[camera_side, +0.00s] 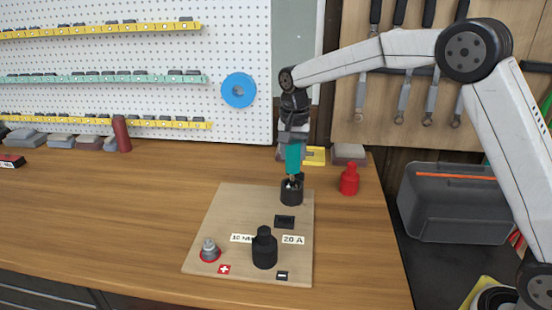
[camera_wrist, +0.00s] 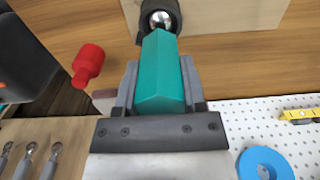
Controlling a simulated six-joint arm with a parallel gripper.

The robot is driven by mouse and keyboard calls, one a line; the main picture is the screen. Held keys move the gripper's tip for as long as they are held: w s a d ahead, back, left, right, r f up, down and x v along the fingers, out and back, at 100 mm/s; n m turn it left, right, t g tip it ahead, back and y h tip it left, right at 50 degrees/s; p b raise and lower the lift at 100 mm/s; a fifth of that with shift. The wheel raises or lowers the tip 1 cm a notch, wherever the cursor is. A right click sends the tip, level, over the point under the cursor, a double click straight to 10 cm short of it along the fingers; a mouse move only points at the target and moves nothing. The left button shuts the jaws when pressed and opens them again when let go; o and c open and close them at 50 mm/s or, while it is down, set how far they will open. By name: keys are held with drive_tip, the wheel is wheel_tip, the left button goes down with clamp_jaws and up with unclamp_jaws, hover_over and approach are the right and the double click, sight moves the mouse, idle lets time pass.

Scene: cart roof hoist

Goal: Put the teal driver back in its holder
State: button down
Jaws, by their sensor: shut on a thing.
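The teal driver (camera_side: 293,158) is held upright in my gripper (camera_side: 293,138), its lower end down at the black round socket (camera_side: 291,194) at the back of the wooden board (camera_side: 225,215). In the wrist view the teal body (camera_wrist: 160,72) lies between my two grey fingers, and shiny metal (camera_wrist: 160,20) shows beyond it at the black socket's mouth. Whether the driver's tip is inside the socket or just above it, I cannot tell. I cannot clearly make out which thing is the driver's holder.
The board bears a metal stud (camera_side: 209,249) in a red ring, a black cap (camera_side: 264,250) and labels. A red cap (camera_side: 349,181) stands right of the board. A yellow piece (camera_side: 315,156) and a grey block (camera_side: 348,153) sit behind. The left table is mostly clear.

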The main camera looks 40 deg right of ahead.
drive_tip(key=shift+c, duration=0.4)
unclamp_jaws()
drive_tip(key=shift+f, duration=0.1)
drive_tip(key=shift+r, duration=3.95)
drive_tip(key=shift+s, duration=0.1)
